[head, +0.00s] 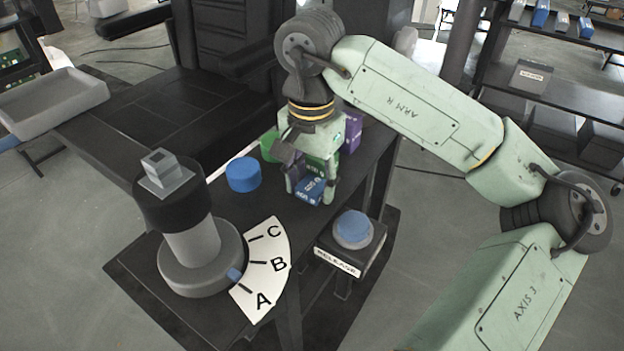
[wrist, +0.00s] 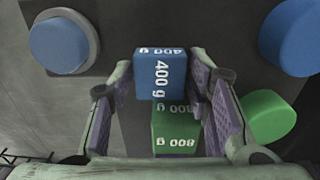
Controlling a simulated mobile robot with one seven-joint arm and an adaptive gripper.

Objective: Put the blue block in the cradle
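The blue block (head: 310,190), marked 400 g, is near the right edge of the black table. It also shows in the wrist view (wrist: 160,75), between my fingertips. My gripper (head: 312,182) points down with a finger on each side of the block, and both fingertips appear to touch it. I cannot tell whether the block is clear of the table. A grey square-topped holder (head: 165,170), which looks like the cradle, sits on top of the black-collared lift column (head: 190,237) at the left.
A green 800 g block (wrist: 175,132) is close to the blue one. Purple blocks (head: 353,130) stand behind my gripper. A round blue piece (head: 243,174) and a green one (head: 269,146) lie nearby. An A-B-C dial (head: 270,262) and a blue RELEASE button (head: 353,228) are in front.

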